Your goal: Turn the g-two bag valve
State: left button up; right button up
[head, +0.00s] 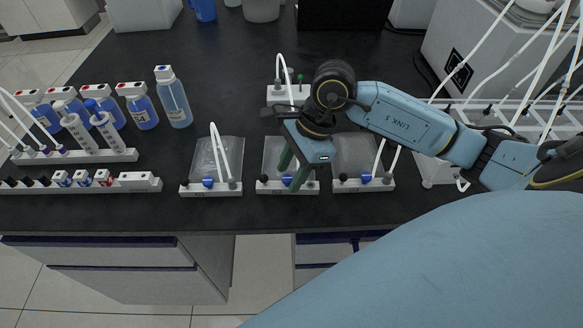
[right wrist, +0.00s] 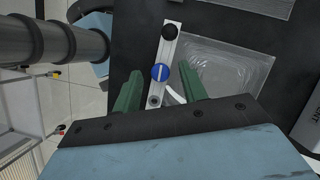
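Three clear flat bags on white bases stand in a row near the bench's front edge, each base with a blue valve. My right gripper (head: 292,174) is over the middle bag (head: 272,155) and its white base (head: 268,188), green fingers pointing down. The middle blue valve (head: 287,181) is partly hidden by the fingers. In the right wrist view this round blue valve (right wrist: 160,73) with a pale slot appears between the spread fingertips (right wrist: 160,80), with gaps on both sides. Whether the fingers have reached its depth is unclear. My left gripper is out of view.
The left bag (head: 215,160) and right bag (head: 352,155) flank the middle one closely. A tubed white block (head: 278,95) stands behind. Bottles (head: 172,98) and syringe racks (head: 80,158) fill the left. A grey machine with tubes (head: 470,50) stands right.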

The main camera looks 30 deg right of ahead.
jog(key=c, duration=0.5)
grip_shut()
jog(key=shift+m+b, duration=0.3)
jog(key=shift+b, duration=0.15)
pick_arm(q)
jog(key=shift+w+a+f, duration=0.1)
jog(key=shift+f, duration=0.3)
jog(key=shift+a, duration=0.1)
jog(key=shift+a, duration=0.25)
pick_arm(e)
jog(key=o, duration=0.6)
grip_release()
jog(key=shift+c, duration=0.2)
jog(key=shift+r, duration=0.1)
